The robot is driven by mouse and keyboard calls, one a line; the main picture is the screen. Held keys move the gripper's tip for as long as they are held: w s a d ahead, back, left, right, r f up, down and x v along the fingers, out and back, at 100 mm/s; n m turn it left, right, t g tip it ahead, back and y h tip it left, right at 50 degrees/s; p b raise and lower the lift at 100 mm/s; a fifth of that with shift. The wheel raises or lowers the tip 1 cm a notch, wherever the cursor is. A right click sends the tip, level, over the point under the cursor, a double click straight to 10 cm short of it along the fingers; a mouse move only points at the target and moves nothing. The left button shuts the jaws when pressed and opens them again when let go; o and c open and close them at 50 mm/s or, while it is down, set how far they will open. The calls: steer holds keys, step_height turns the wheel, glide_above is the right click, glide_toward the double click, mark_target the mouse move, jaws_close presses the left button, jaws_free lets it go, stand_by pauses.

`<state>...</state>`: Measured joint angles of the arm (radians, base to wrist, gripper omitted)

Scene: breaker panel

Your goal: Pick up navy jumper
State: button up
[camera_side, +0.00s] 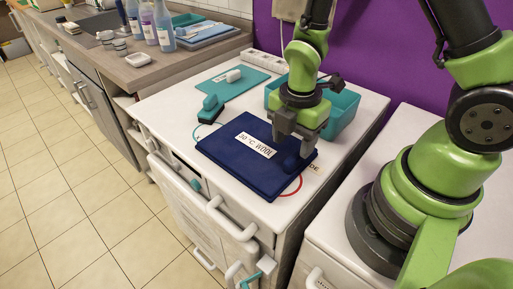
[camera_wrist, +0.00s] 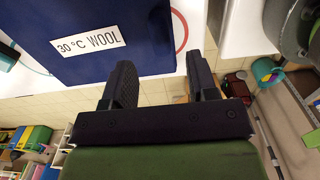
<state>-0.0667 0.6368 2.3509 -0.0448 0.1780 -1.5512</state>
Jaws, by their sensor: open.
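The navy jumper (camera_side: 231,168) lies folded flat on the white worktop, with a white label reading "30 °C WOOL" on top. It also shows in the wrist view (camera_wrist: 120,22), at the upper left. My gripper (camera_side: 292,152) points down over the jumper's right part in the side view and hides some of it. In the wrist view my gripper (camera_wrist: 162,80) has its two dark fingers apart, with nothing between them. The fingertips show just below the jumper's near edge there. I cannot tell the exact height of the fingers above the cloth.
A teal bin (camera_side: 344,113) stands behind my gripper. A teal brush-like tool (camera_side: 210,107) and a teal mat (camera_side: 238,82) lie beyond the jumper. A red ring marking (camera_side: 297,186) shows at the jumper's right edge. Bottles (camera_side: 164,30) stand on the far counter.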

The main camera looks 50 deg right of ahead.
mark_target(294, 157)
steer(key=f, duration=0.3)
steer(key=shift+s+d+f, duration=0.1)
steer(key=shift+d+f, duration=0.15)
steer(key=shift+f, duration=0.9)
jaws_close()
